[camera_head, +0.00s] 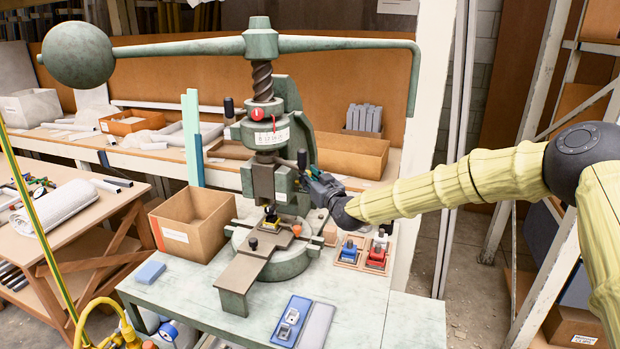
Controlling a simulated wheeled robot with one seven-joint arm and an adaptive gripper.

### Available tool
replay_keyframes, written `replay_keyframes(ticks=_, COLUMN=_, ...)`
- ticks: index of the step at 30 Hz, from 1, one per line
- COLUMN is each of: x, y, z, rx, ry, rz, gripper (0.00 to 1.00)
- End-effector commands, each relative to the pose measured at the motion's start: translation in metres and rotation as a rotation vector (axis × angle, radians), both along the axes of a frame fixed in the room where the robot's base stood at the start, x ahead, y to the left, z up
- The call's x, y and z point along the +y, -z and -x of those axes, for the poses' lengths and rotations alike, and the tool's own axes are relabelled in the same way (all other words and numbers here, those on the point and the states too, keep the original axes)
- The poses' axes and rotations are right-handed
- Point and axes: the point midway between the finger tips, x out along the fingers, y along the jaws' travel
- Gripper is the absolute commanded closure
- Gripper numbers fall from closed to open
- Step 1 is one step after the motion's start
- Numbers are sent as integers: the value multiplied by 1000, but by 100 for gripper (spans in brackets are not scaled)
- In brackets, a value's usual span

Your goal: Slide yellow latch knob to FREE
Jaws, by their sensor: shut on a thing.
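A dark upright handle (302,159) stands just above the tips. I cannot read any FREE mark or tell the latch's position. A small yellow piece with a black top (270,213) sits below the ram on the press bed.
A cardboard box (192,222) stands left of the press. Blue and red knobbed blocks (362,252) sit on the right. A blue tray (291,321) and grey plate (317,325) lie at the front. The weighted arm (350,44) spans overhead. The bench's front right (390,318) is clear.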

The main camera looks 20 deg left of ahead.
Motion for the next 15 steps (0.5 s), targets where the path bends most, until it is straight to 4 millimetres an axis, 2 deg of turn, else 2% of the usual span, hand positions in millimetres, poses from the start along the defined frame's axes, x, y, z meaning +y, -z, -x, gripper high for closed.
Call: replay_keyframes(ticks=15, x=-25, y=1, z=1, rx=1, ry=1, rz=1, gripper=100)
